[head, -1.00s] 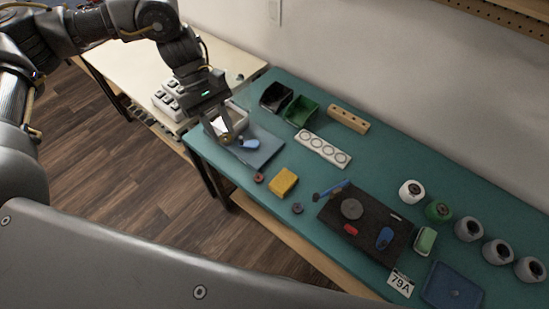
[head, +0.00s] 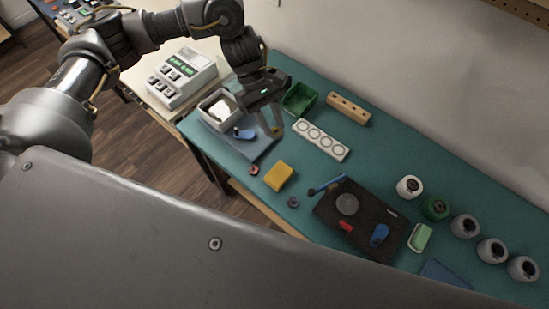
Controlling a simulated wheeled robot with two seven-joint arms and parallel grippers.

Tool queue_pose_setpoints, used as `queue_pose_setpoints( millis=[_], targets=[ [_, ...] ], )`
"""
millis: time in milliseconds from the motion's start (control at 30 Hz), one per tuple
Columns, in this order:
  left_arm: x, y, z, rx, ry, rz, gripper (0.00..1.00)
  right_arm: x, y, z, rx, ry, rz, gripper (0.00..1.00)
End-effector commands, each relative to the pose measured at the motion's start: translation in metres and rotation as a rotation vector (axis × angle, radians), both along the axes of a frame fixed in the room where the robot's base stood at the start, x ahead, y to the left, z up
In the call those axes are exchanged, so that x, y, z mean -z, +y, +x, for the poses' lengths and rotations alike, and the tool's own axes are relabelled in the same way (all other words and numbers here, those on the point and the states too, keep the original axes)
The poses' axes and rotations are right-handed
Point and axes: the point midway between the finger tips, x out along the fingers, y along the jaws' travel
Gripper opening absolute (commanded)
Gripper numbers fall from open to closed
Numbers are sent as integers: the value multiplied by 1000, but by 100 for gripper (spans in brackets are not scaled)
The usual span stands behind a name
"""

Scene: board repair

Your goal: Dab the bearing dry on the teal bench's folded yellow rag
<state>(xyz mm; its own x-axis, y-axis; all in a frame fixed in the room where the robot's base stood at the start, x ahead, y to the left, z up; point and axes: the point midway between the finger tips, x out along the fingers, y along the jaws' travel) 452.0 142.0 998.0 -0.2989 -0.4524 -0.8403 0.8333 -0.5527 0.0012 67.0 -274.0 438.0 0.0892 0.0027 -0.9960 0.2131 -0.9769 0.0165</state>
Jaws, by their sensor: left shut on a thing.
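The folded yellow rag (head: 279,175) lies on the teal bench (head: 385,165), left of the black mat. My left gripper (head: 275,129) is shut and stands above the bench, beyond the rag and just right of the grey-blue tray. The bearing between its fingertips is too small and dark to make out clearly. The gripper is apart from the rag. My right gripper is out of view.
A white basin (head: 218,106) and a blue item (head: 244,134) are on the grey-blue tray (head: 262,148). A red ring (head: 254,169) and a dark ring (head: 292,202) lie near the rag. A white four-ring strip (head: 320,139) and black mat (head: 357,222) are to the right.

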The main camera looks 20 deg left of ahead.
Motion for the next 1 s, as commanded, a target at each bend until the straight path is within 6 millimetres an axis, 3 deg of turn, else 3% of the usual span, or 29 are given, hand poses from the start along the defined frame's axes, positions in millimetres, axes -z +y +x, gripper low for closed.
queue_pose_setpoints(
  millis=[33,100,200,300,600,800,1000],
  targets=[
    [7,-22,-5,-37,11,-8,13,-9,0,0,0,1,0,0],
    [19,-44,-7,-122,13,-8,13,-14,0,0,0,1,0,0],
    [33,-68,-9,-284,14,-6,13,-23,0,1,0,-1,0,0],
    [50,-78,-11,-487,13,-3,13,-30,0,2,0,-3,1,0],
    [99,-52,-27,-966,14,2,13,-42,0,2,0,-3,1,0],
    [120,-29,-40,-1127,7,5,13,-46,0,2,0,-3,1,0],
    [129,-19,-45,-1188,2,3,13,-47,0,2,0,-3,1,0]
  ],
)
